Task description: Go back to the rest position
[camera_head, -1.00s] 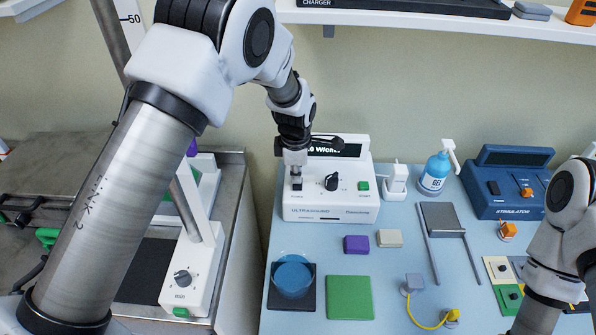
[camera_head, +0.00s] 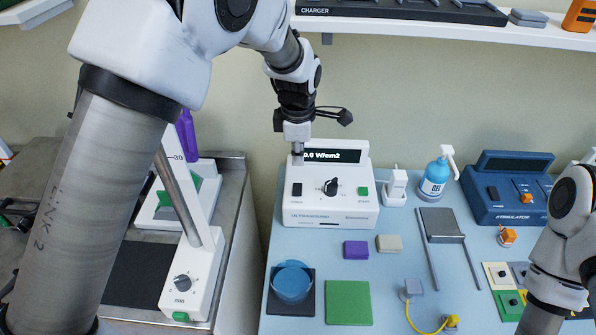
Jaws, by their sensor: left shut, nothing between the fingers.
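My left gripper (camera_head: 297,157) is shut and empty, pointing down. It shows above the left part of the white ultrasound unit (camera_head: 330,212), in front of the left end of its display (camera_head: 334,156). The display reads about 0.0 W/cm2, its left end partly covered. The black switch (camera_head: 297,189) on the unit is in plain sight below the fingertips, with a gap between. My right arm shows at the right edge; its gripper is out of view.
The blue table holds a blue stimulator (camera_head: 508,190), a pump bottle (camera_head: 435,177), a purple block (camera_head: 355,250), a green pad (camera_head: 348,303) and a blue round dish (camera_head: 292,283). A shelf (camera_head: 430,28) runs above. A white device (camera_head: 190,275) stands on the left trolley.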

